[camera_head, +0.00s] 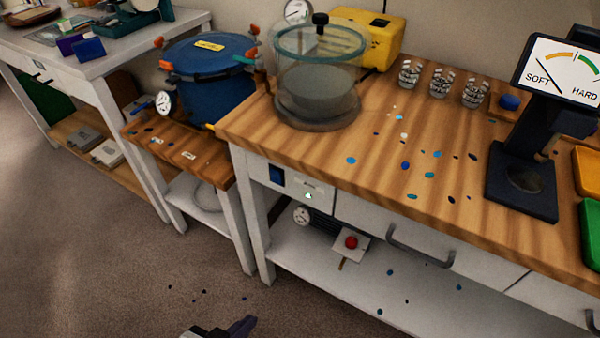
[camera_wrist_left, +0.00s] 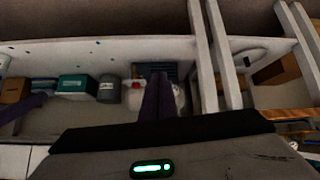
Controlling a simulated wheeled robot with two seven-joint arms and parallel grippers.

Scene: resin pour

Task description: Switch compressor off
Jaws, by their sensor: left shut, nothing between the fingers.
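The compressor (camera_head: 322,222) sits on the lower shelf under the wooden bench, mostly in shadow, with a round gauge (camera_head: 301,215) at its left. A red button (camera_head: 351,242) on a pale plate is at its front. In the left wrist view the red button (camera_wrist_left: 135,86) shows just left of my fingers, and the dark ribbed compressor body (camera_wrist_left: 158,68) lies beyond them, partly hidden. My left gripper (camera_head: 249,321) is low at the bottom edge of the head view, in front of the shelf and apart from the button. Its fingers (camera_wrist_left: 158,78) are together and empty.
A blue rocker switch (camera_head: 277,175) is on the bench front, beside a label. Drawer handles (camera_head: 420,246) jut out above the shelf. A grey canister (camera_wrist_left: 109,91) and teal box (camera_wrist_left: 77,87) stand left of the button in the wrist view. Open floor (camera_head: 110,270) lies left.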

